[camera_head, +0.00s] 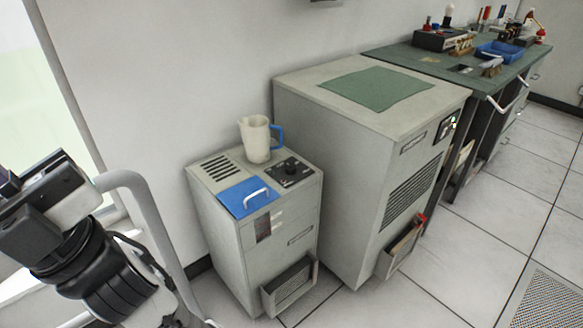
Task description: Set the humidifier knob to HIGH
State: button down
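A small grey cabinet (222,250), which looks like the humidifier, stands on the floor against the wall near the middle. Its top has a vent grille, a blue lid with a white handle, and a dark control plate. A black knob (290,168) sits on that plate at the right; its labels and pointer are too small to read. A white pitcher with a blue handle (256,140) stands on the cabinet top just behind the knob. My arm shows at the lower left, apart from the cabinet. My gripper's fingers cannot be made out.
A larger grey cabinet (345,165) with a green mat (375,92) stands close on the right. Beyond it is a green-topped workbench (415,62) with tools. A grey tubular rail (150,200) stands at the left, beside my arm. The tiled floor is open at the right front.

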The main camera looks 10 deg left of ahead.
aim_at(290, 169)
jog(key=i+j+z, duration=0.2)
jog(key=j, duration=0.15)
jog(key=i+j+z, duration=0.2)
jog(key=j, duration=0.2)
jog(key=j+z, duration=0.2)
jog(key=j, duration=0.15)
